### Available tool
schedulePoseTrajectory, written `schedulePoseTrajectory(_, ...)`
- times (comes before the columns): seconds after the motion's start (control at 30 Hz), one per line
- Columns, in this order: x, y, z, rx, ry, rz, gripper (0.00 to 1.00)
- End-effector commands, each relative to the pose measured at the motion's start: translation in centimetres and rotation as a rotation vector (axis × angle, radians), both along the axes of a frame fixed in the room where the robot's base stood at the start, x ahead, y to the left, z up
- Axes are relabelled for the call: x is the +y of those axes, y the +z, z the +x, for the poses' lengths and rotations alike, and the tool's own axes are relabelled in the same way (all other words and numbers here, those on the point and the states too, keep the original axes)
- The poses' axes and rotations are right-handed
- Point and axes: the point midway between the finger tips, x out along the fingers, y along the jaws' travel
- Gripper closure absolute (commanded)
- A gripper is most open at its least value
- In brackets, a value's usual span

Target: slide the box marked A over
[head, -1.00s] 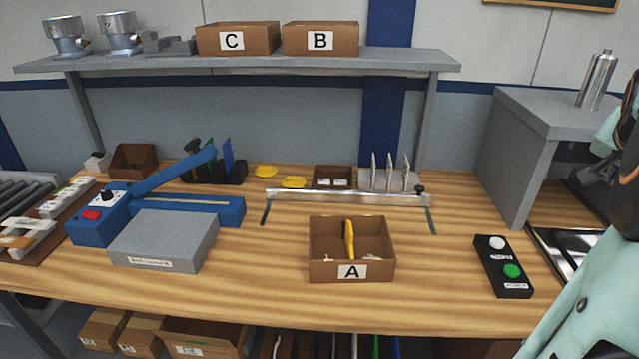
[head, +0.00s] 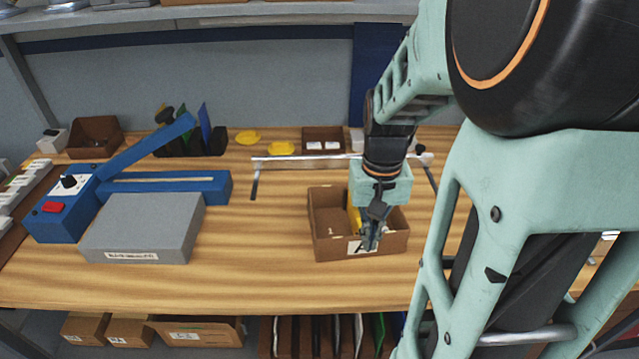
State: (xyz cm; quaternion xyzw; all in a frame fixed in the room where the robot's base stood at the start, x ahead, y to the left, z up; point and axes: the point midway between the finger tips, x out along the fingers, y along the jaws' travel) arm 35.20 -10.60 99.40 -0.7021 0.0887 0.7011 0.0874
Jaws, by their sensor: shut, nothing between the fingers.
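The brown open box marked A (head: 331,248) stands on the wooden bench, right of the middle in the head view. A yellow-handled item and small pieces lie inside it. My gripper (head: 371,243) points down at the box's front, shut and with nothing between its fingers. It covers part of the white A label and some of the inside. Whether the fingertips touch the front wall or are only in front of or above it, I cannot tell.
A grey block (head: 145,228) and a blue lever tool (head: 62,213) are on the left. A metal rail (head: 300,158) stands behind the box. Yellow pieces (head: 281,148) and a small brown box (head: 323,138) lie farther back. Bare bench lies left of box A. My arm hides the right side.

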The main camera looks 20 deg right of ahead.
Motion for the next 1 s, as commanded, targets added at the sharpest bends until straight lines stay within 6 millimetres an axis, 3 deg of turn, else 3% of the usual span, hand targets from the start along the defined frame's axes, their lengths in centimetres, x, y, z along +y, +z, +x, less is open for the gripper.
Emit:
schedulePoseTrajectory(0.17, 0.2, -2.1, -0.2, 0.009, 0.005, 0.004, 1.00)
schedulePoseTrajectory(0.57, 0.2, -10.3, -0.2, 0.007, 0.004, 0.004, 1.00)
schedulePoseTrajectory(0.8, -0.7, -9.8, 3.0, 0.002, 0.003, 0.001, 1.00)
schedulePoseTrajectory(1.0, -0.9, -9.9, 3.8, 0.002, 0.004, 0.001, 1.00)
